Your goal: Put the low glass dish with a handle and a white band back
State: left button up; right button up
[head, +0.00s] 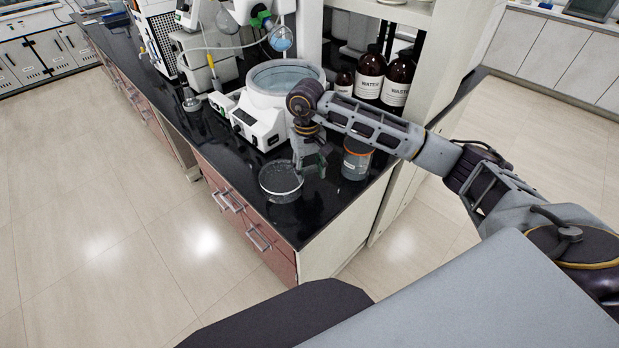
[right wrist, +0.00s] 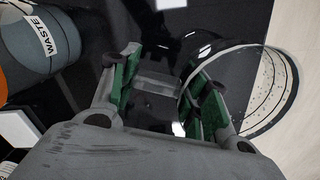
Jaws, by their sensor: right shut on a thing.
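The low clear glass dish (head: 281,182) is at the near end of the black counter, close to its front edge. It also shows at the right of the right wrist view (right wrist: 262,85), with a dark line round its wall. My right gripper (head: 312,168) reaches down at the dish's right side and is shut on it. In the right wrist view the green-padded fingers (right wrist: 162,92) stand apart, and the right one overlaps the dish's rim. The handle is hard to make out between them. I cannot tell whether the dish touches the counter. My left gripper is not in view.
A jar with an orange rim (head: 357,160) stands just right of my gripper. A white heating bath (head: 262,112) is behind the dish. Brown bottles (head: 370,75) stand on the right by a pale post. Bare black counter (head: 318,212) lies in front.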

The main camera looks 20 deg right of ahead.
jog(key=shift+f, duration=0.65)
notch_tip(320, 180, down, 2)
jog(key=shift+f+p, duration=0.1)
jog(key=shift+p, duration=0.2)
jog(key=shift+f, duration=0.2)
jog(key=o, duration=1.3)
jog(key=shift+c, duration=0.2)
jog(key=shift+o, duration=0.9)
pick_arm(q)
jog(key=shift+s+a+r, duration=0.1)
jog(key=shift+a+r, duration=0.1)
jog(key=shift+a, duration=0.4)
